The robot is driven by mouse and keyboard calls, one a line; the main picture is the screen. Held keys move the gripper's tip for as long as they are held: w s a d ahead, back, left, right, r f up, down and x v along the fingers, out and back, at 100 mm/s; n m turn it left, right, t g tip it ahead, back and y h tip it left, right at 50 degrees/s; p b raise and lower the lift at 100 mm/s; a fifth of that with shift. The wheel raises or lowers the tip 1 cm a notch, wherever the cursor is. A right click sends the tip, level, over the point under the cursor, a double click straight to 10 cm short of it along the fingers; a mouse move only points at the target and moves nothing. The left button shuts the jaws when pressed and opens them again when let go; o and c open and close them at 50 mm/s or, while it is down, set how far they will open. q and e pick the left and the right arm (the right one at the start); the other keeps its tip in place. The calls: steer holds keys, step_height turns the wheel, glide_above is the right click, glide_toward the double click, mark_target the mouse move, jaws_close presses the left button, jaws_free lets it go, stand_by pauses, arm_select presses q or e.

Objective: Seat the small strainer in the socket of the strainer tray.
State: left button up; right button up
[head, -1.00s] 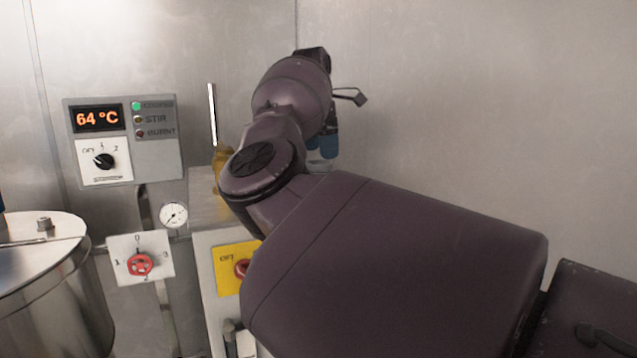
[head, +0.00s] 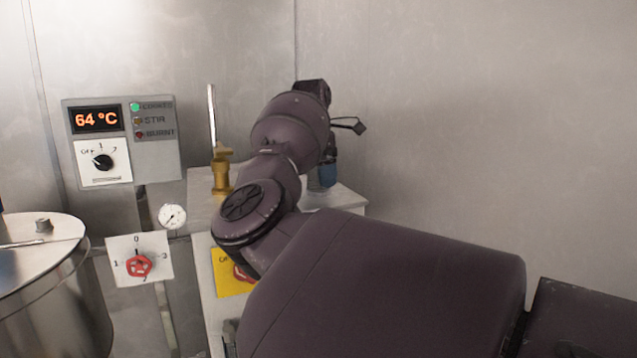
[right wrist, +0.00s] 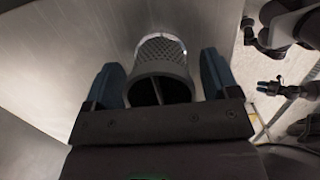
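My right gripper (right wrist: 160,75) shows in the right wrist view with its two blue fingers on either side of the small strainer (right wrist: 162,52), a grey perforated cup. The fingers lie close against the strainer's sides, and it appears held between them, its mesh end reaching past the fingertips. In the head view the blue fingers (head: 328,173) point down above the pale cabinet top, behind my forearm. The strainer is not clear there. The strainer tray and its socket cannot be made out. My left gripper (right wrist: 268,87) seems to show small and dark at the right of the right wrist view.
A brass fitting (head: 221,172) stands on the cabinet top (head: 345,196) left of my wrist. A steel pot (head: 50,310) is at the lower left, near a red valve knob (head: 139,266) and a control panel (head: 123,140). A bare metal wall lies at the right.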

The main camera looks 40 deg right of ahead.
steer(key=c, duration=0.8)
step_height(320, 180, up, 20)
steer(key=p, duration=0.2)
stand_by(0.3)
steer(key=shift+f, duration=0.1)
step_height(320, 180, down, 20)
steer(key=shift+r+b, duration=0.1)
steer(key=shift+b, duration=0.9)
